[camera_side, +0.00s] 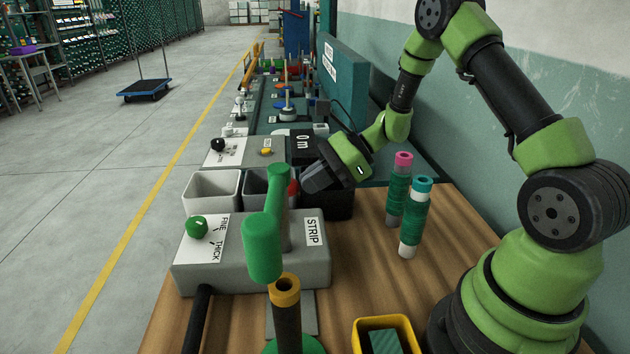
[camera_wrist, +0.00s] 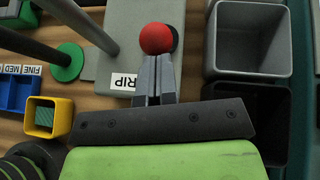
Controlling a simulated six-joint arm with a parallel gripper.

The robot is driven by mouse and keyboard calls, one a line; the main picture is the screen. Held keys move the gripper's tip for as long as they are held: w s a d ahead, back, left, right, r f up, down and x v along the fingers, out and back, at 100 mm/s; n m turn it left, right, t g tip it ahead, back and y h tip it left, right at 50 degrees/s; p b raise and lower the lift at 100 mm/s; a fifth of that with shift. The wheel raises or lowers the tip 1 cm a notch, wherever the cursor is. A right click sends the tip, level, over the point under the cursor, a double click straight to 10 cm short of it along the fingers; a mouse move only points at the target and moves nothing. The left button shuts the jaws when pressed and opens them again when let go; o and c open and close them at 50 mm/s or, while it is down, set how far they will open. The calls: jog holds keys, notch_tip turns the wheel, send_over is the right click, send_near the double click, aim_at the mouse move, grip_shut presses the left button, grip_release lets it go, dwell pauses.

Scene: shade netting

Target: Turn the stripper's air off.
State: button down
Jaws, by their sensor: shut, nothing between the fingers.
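The stripper is a grey box (camera_side: 200,262) with a STRIP label (camera_side: 313,235), a green knob (camera_side: 197,227) beside FINE and THICK marks, and a green post with a hanging green cylinder (camera_side: 262,245). A red ball knob (camera_wrist: 157,38) sits at the stripper's edge in the wrist view, with a dark round part beside it. In the side view the red ball (camera_side: 293,187) is partly hidden behind the green post. My gripper (camera_wrist: 155,57) is shut and empty, its fingertips right at the ball's near side; whether they touch I cannot tell.
A white bin (camera_side: 207,182), a grey bin (camera_wrist: 215,38) and a black bin (camera_wrist: 282,100) stand beside the stripper. Two green-wound bobbins (camera_side: 398,190) (camera_side: 415,220) stand on the wooden bench. A yellow-rimmed box (camera_side: 360,330) and a yellow-topped post (camera_side: 285,285) are at the front.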

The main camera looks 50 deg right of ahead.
jog(key=shift+w+a+r+h, duration=0.1)
jog(key=shift+a+r+h, duration=0.1)
jog(key=shift+h, duration=0.1)
jog(key=shift+w+a+r+g+h, duration=0.6)
jog(key=shift+w+r+g+h, duration=0.25)
jog(key=shift+g, duration=0.25)
jog(key=shift+w+a+r+g+h, duration=0.35)
jog(key=shift+w+a+g+h, duration=0.35)
jog(key=shift+g+h, duration=0.3)
jog(key=shift+w+a+r+m+g+h, duration=0.15)
jog(key=shift+w+a+g+h, duration=0.3)
jog(key=shift+w+a, duration=0.25)
jog(key=shift+w+a+m+g+h, duration=0.15)
jog(key=shift+w+a+g+h, duration=0.25)
jog(key=shift+w+a, duration=0.25)
jog(key=shift+a, duration=0.15)
jog(key=w+a+v, duration=0.1)
jog(key=v, duration=0.9)
jog(key=shift+r, duration=0.15)
